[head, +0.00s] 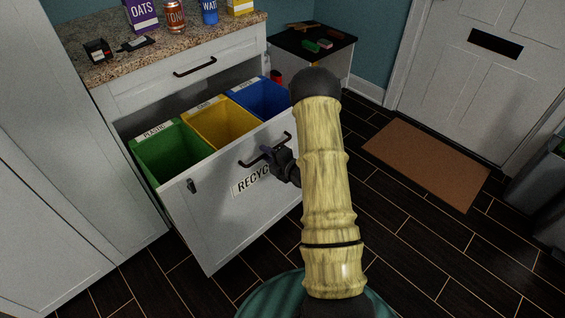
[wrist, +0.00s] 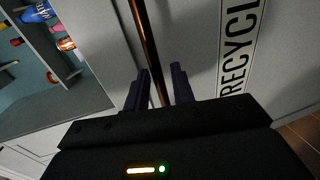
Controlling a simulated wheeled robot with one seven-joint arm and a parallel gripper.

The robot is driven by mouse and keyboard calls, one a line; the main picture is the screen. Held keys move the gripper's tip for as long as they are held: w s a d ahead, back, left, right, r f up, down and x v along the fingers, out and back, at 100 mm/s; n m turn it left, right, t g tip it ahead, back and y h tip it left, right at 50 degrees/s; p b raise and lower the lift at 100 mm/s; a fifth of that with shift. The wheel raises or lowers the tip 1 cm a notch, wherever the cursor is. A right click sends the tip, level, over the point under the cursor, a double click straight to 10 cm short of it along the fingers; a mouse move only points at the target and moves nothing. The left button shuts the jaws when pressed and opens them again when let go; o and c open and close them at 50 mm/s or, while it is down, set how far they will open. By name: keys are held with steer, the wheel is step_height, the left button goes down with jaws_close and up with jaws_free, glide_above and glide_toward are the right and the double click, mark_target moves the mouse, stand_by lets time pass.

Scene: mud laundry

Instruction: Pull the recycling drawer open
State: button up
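The recycling drawer (head: 215,232) stands pulled well out of the white cabinet. Its white front bears a RECYCLING label (head: 246,184), partly hidden by my arm; the label also shows in the wrist view (wrist: 238,50). The drawer's dark bar handle (head: 247,161) is on the front near the top. My gripper (head: 270,152) is at this handle. In the wrist view, the fingers of my gripper (wrist: 160,78) are apart, with the handle bar (wrist: 147,35) running between them. A gap shows between the bar and the right finger.
Green (head: 172,152), yellow (head: 221,124) and blue (head: 264,97) bins sit in the drawer. The granite counter (head: 190,45) above holds oats, cans and small items. A brown doormat (head: 425,163) lies by the white door (head: 480,80). Dark floor is free in front of the drawer.

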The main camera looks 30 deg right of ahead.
steer(key=v, duration=1.6)
steer(key=shift+s+a+p, duration=0.2)
steer(key=shift+p, duration=0.15)
steer(key=shift+s+d, duration=0.1)
steer(key=shift+d, duration=0.1)
steer(key=w+a+r+m+g+h, duration=0.1)
steer(key=a+r+m+g+h, duration=0.6)
steer(key=m, duration=0.7)
steer(key=s+a+r+m+g+y, duration=0.2)
steer(key=s+a+r+m+g, duration=0.25)
steer(key=s+a+m, duration=0.45)
step_height(320, 180, up, 25)
steer(key=n+p, duration=0.1)
steer(key=p, duration=2.4)
steer(key=shift+s+g+p, duration=0.35)
steer(key=shift+p, duration=0.05)
